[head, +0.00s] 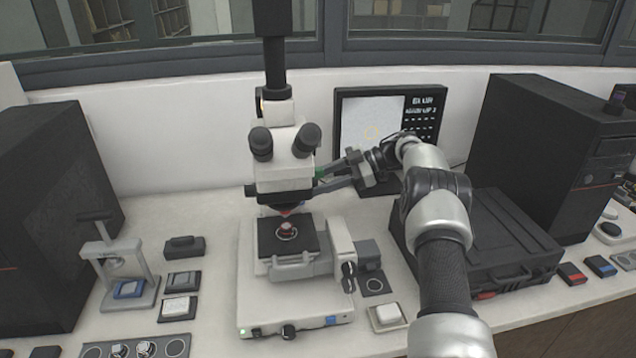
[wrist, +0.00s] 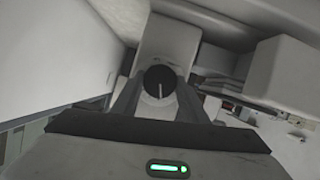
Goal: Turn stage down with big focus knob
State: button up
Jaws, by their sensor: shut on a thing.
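The microscope (head: 283,170) stands in the middle of the bench in the head view. My gripper (head: 322,186) reaches in from the right at the height of the microscope's head. In the wrist view a round black knob (wrist: 160,80) with a white line, near vertical, sits between the two fingers of my gripper (wrist: 160,95). The fingers are shut on this knob. In the head view the knob is hidden by the fingers.
A monitor (head: 372,120) stands behind my arm. A black case (head: 490,235) and a dark tower (head: 545,150) stand to the right. A small hand press (head: 112,265) and another dark tower (head: 40,210) stand to the left. Smaller knobs (head: 348,270) sit low on the microscope's right side.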

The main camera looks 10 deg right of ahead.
jog(key=shift+c, duration=0.7)
jog(key=shift+n+b, duration=0.3)
jog(key=n+t+y+b, duration=0.1)
jog(key=n+t+b, duration=0.1)
jog(key=n+b, duration=0.2)
jog(key=n+t+y+b, duration=0.1)
jog(key=n+b, duration=0.3)
jog(key=b, duration=0.5)
jog(key=f+n+t+y+b, duration=0.1)
jog(key=n+t+b, duration=0.1)
jog(key=n+b, duration=0.2)
jog(key=shift+s+n+t+y+b, duration=0.3)
jog(key=shift+t+b, duration=0.1)
jog(key=shift+b, duration=1.15)
